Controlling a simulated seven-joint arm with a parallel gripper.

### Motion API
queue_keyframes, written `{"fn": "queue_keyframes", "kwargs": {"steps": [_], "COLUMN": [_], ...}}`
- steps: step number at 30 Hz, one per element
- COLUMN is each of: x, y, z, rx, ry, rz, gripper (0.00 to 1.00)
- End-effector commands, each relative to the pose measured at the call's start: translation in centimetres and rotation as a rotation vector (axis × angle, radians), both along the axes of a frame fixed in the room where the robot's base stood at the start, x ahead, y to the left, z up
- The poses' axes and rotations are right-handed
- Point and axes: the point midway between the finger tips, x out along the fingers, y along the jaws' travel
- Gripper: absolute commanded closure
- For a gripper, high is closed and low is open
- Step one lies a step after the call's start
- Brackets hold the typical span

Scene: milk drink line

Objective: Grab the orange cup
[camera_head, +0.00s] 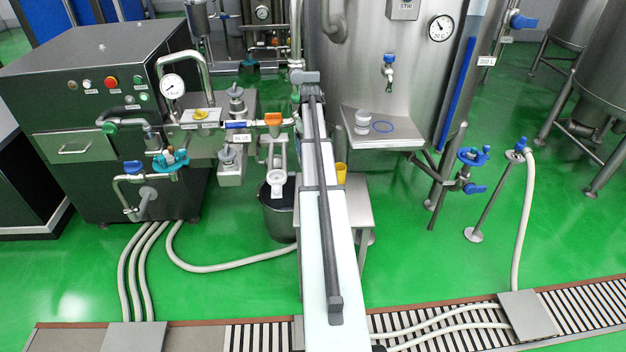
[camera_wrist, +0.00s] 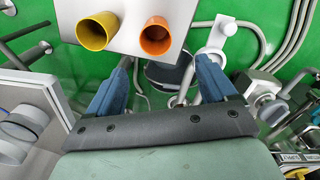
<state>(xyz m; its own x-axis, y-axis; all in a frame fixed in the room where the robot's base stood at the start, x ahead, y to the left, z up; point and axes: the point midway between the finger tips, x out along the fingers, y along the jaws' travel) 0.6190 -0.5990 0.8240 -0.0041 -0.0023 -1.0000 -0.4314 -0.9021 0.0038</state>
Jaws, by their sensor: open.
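The orange cup (camera_wrist: 167,22) stands at the edge of a steel table top (camera_wrist: 126,42) in the wrist view, its mouth turned towards the camera. A yellow cup (camera_wrist: 112,22) stands to its left, apart from it. My gripper (camera_wrist: 165,62) is open, with its blue fingers spread and nothing between them. The orange cup lies beyond the fingertips, towards the top of the picture. In the head view the yellow cup (camera_head: 341,174) shows on the small table (camera_head: 358,212); I cannot see the orange cup there, and the fingers cannot be made out.
A dark bucket (camera_head: 278,222) stands on the floor left of the table. A white fitting (camera_head: 276,184) hangs above it. White cups (camera_head: 362,118) stand on the tank's shelf (camera_head: 388,143). Pumps and valves (camera_head: 232,150) are at the left, with green floor around.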

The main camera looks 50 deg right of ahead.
Motion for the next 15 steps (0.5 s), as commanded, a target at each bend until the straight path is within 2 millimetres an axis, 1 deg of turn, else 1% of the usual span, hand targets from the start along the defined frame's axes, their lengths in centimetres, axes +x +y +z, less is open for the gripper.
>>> {"fn": "queue_keyframes", "kwargs": {"steps": [2, 5, 15], "x": [-0.2, -0.3, -0.3], "y": [-0.5, -0.6, -0.5], "z": [-0.1, -1.1, -6.7], "rx": [0.002, 0.003, 0.003], "ry": [-0.003, -0.004, -0.003], "rz": [-0.011, -0.015, -0.014], "gripper": [0.15, 0.15, 0.15]}}
